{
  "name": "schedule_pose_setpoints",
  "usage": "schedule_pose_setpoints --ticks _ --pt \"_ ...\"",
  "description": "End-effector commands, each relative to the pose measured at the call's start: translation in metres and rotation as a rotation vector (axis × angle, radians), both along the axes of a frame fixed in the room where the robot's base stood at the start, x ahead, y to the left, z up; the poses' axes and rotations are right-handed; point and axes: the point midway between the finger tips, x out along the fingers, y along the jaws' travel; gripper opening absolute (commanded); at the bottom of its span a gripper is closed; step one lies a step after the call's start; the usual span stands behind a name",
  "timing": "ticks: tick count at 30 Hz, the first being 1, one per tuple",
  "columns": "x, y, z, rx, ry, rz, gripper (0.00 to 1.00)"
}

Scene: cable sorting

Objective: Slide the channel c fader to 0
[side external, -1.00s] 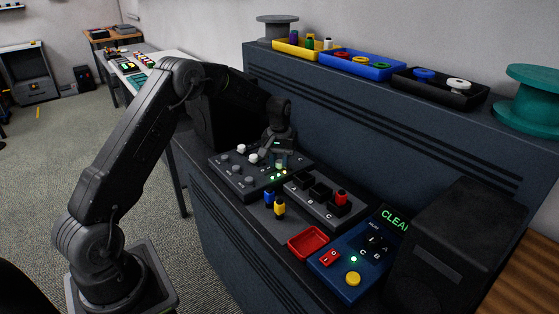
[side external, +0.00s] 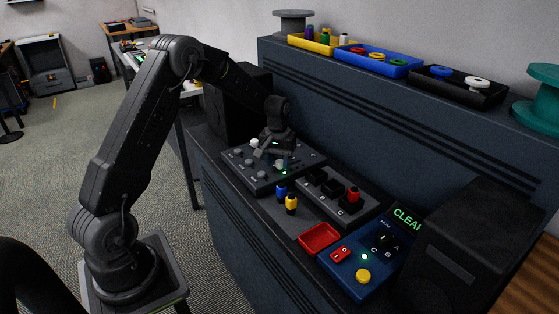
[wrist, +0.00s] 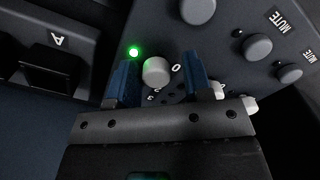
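The grey mixer panel (side external: 262,181) lies on the desk under my gripper. In the wrist view, a pale round knob (wrist: 157,71) stands between the two blue fingers of my gripper (wrist: 163,75). There is a gap on both sides of it, so the gripper is open around it. A "0" mark is printed just right of the knob, and other small letters are partly hidden below it. I cannot tell for sure which channel this knob belongs to. In the side view, my gripper (side external: 284,160) points down at the panel's right part and hides some of it.
A green light (wrist: 134,51) glows left of the knob. Grey knobs marked MUTE (wrist: 258,47) are at right. A socket box (side external: 335,200) marked A, B, C, blue and yellow plugs (side external: 291,204), a red tray (side external: 319,237) and a blue panel (side external: 352,262) reading "CLEA…" stand to the right.

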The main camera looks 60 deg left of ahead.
Motion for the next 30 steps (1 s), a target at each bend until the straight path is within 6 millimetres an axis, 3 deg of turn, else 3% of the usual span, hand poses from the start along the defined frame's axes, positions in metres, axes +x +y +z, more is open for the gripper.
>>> schedule_pose_setpoints --ticks 10,14,30 --pt "0.002 0.0 0.001 0.001 -0.006 0.0 0.54" --pt "0.003 0.0 0.013 0.002 -0.009 0.0 0.54" --pt "0.002 0.0 0.12 0.002 -0.007 0.0 0.54"
